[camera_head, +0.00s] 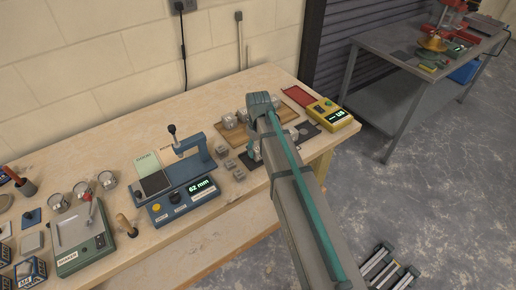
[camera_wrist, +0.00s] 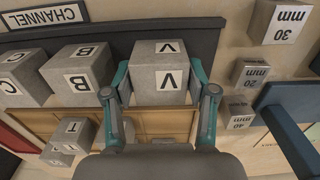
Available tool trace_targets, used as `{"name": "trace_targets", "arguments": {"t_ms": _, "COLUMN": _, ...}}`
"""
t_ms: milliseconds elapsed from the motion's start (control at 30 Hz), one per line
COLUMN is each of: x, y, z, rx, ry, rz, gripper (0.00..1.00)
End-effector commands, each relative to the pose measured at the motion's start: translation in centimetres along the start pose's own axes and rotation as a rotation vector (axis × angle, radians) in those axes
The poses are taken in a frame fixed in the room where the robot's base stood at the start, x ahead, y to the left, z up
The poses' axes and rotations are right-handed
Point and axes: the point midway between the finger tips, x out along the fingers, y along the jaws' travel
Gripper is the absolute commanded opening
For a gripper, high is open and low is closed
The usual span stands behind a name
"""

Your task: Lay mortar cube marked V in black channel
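The grey mortar cube marked V (camera_wrist: 160,75) is in the wrist view, its letter upside down. The two teal fingers of my gripper (camera_wrist: 160,88) flank it and appear to press on its left and right sides. The black channel (camera_wrist: 115,33), with a CHANNEL label, runs behind it. Cubes marked B (camera_wrist: 78,73) and C (camera_wrist: 22,75) stand left of V in the same row along the channel, with a gap between B and V. The underside of V is hidden, so I cannot tell whether it touches the channel floor. In the head view my arm hides the cube.
A wooden tray (camera_wrist: 165,122) with cubes T (camera_wrist: 72,133) and I lies on the near side. Blocks marked 30 mm (camera_wrist: 283,22), 20 mm and 40 mm stand to the right. A blue press (camera_head: 185,178) and a yellow meter (camera_head: 329,115) stand on the bench.

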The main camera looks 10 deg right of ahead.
Motion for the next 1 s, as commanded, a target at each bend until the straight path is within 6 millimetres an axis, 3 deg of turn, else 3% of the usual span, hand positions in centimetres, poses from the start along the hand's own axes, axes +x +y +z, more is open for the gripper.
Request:
{"name": "trace_targets", "arguments": {"t_ms": 100, "x": 0.0, "y": 0.0, "z": 0.0, "rx": 0.000, "ry": 0.000, "rz": 0.000, "gripper": 0.77}}
{"name": "trace_targets", "arguments": {"t_ms": 567, "x": -0.8, "y": 0.0, "z": -0.1, "rx": 0.000, "ry": 0.001, "rz": 0.001, "gripper": 0.77}}
{"name": "trace_targets", "arguments": {"t_ms": 1000, "x": -7.1, "y": 0.1, "z": -0.1, "rx": 0.000, "ry": 0.003, "rz": 0.001, "gripper": 0.77}}
